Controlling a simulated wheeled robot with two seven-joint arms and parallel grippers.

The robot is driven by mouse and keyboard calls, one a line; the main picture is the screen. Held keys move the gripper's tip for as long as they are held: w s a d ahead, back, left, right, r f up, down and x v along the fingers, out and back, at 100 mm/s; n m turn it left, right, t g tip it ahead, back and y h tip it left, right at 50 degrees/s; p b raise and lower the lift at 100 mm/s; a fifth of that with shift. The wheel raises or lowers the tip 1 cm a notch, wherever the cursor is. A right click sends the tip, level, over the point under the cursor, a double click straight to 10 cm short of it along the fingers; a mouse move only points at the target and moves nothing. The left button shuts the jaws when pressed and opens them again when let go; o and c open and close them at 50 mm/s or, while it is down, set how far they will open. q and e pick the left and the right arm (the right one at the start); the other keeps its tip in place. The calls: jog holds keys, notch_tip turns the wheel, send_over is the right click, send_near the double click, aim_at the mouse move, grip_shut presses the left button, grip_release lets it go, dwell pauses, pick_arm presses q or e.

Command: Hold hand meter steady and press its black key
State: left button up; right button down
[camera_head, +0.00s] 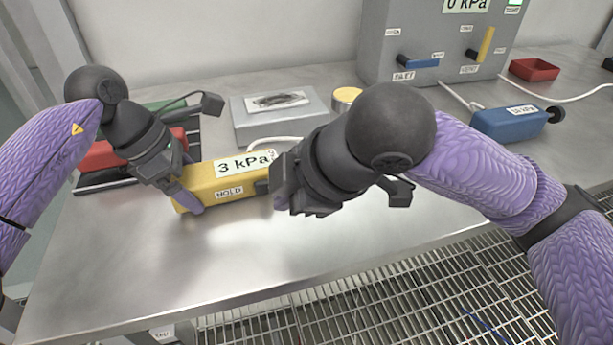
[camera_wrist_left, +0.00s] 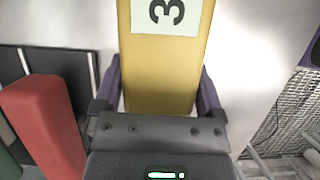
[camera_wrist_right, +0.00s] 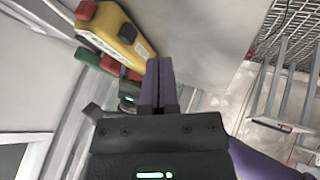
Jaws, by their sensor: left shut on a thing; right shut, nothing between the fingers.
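The yellow hand meter (camera_head: 225,180) lies low over the steel table, its display reading 3 kPa beside a HOLD label. My left gripper (camera_head: 187,198) is shut around its left end; the left wrist view shows a finger on each side of the yellow body (camera_wrist_left: 165,60). My right gripper (camera_head: 284,186) hides the meter's right end in the head view. In the right wrist view its fingers (camera_wrist_right: 161,75) are shut and empty, and the meter (camera_wrist_right: 115,30) appears up and left of them, seemingly apart. The dark key (camera_wrist_right: 128,33) shows on the meter there.
A rack at left holds a red block (camera_head: 105,155) and a green one (camera_head: 165,105). Behind stand a grey block (camera_head: 265,122), a yellow disc (camera_head: 347,97) and a grey panel box (camera_head: 415,40). The front table is clear.

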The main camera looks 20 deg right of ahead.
jog(key=v, duration=0.5)
jog(key=shift+s+d+r, duration=0.1)
jog(key=shift+s+r, duration=0.05)
jog(key=shift+r, duration=0.1)
pick_arm(q)
jog(key=o, duration=1.1)
